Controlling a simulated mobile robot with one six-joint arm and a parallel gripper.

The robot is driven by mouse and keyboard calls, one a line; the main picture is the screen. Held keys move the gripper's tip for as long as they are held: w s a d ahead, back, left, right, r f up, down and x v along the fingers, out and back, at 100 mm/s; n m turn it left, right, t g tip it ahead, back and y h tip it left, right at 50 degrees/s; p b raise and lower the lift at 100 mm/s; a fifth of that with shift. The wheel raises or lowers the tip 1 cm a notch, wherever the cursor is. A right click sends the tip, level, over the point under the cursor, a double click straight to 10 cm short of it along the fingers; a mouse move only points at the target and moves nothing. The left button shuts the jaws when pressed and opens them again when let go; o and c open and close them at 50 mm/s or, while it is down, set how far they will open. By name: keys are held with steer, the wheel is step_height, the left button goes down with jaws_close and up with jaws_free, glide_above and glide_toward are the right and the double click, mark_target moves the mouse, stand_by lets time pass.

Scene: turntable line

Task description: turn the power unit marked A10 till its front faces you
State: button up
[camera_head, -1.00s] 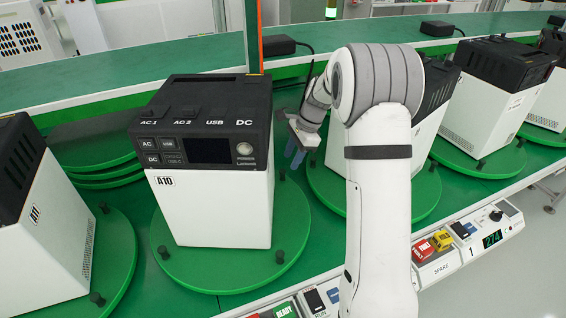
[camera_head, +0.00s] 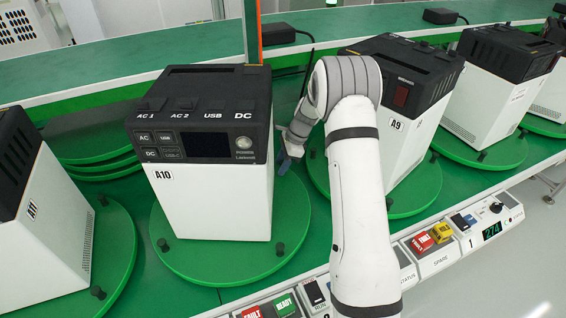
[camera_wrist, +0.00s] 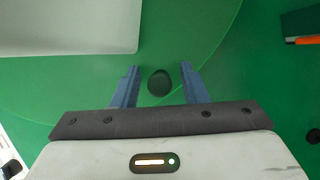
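The power unit marked A10 (camera_head: 210,195), a white box with a black top, stands on a round green turntable (camera_head: 215,268). Its front panel, with a dark display and the A10 label, faces nearly straight toward the head camera. Black pegs stand on the turntable's rim, at front left (camera_head: 162,245) and front right (camera_head: 279,248). My gripper (camera_head: 286,164) is low over the turntable, right of the unit. In the wrist view my gripper (camera_wrist: 160,67) is open, its two blue fingers on either side of a black peg (camera_wrist: 159,84), with gaps both sides. The unit's white edge (camera_wrist: 70,28) shows at upper left.
The A11 unit (camera_head: 45,235) stands close on the left and the A9 unit (camera_head: 418,140) on the right, each on a turntable. A control strip with buttons (camera_head: 422,242) runs along the front edge. An orange-edged post (camera_head: 251,40) rises behind A10.

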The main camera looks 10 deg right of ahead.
steer(key=shift+c, duration=0.2)
jaws_close()
stand_by(0.5)
